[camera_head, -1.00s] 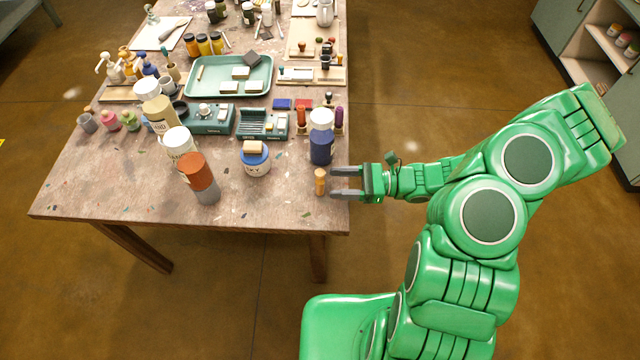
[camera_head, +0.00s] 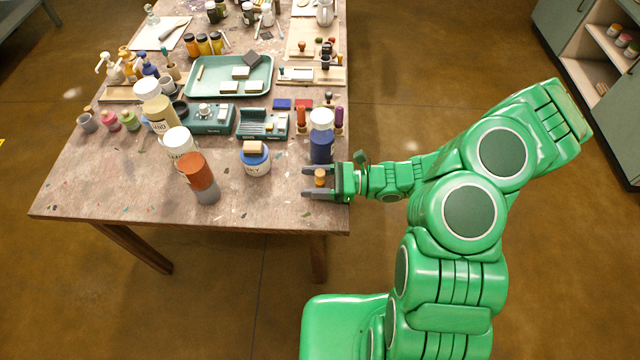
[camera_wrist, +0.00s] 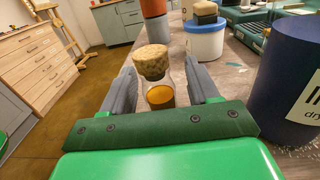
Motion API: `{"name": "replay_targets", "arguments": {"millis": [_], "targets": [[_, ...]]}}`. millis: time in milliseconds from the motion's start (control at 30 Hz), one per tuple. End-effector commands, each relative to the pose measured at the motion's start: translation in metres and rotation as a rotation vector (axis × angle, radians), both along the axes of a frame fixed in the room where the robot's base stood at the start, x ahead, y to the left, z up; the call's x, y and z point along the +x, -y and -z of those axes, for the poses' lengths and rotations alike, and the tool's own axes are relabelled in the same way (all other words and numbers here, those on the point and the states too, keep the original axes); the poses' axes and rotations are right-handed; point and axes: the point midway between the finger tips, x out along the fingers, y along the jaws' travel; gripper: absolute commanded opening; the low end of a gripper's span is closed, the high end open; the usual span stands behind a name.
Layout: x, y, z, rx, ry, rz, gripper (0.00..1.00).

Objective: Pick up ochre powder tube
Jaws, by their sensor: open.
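The ochre powder tube (camera_head: 320,177) is a small upright tube with a cork on top, near the table's front right corner. In the wrist view, the ochre powder tube (camera_wrist: 160,95) shows orange-yellow powder under clear glass. My gripper (camera_head: 306,182) is open, with one finger on each side of the tube. In the wrist view, my gripper (camera_wrist: 160,82) has its grey fingers to the left and right of the tube, with slim gaps visible. The tube's lower part is hidden by the gripper body.
A dark blue jar with a white lid (camera_head: 321,145) stands close behind the gripper. A white-and-blue tub (camera_head: 256,160) and an orange-and-grey cylinder (camera_head: 201,180) stand to the left. The table (camera_head: 260,205) is clear between the tube and the cylinder.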

Motion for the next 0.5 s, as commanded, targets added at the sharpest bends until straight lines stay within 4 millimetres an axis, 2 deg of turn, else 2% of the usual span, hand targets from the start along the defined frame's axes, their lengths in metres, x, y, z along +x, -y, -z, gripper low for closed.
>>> {"name": "replay_targets", "arguments": {"millis": [167, 200, 500], "targets": [[0.0003, 0.0002, 0.0002, -0.001, 0.0, 0.001, 0.6], [0.0003, 0.0002, 0.0002, -0.001, 0.0, 0.001, 0.57], [0.0003, 0.0004, 0.0003, -0.001, 0.0, 0.001, 0.11]]}}
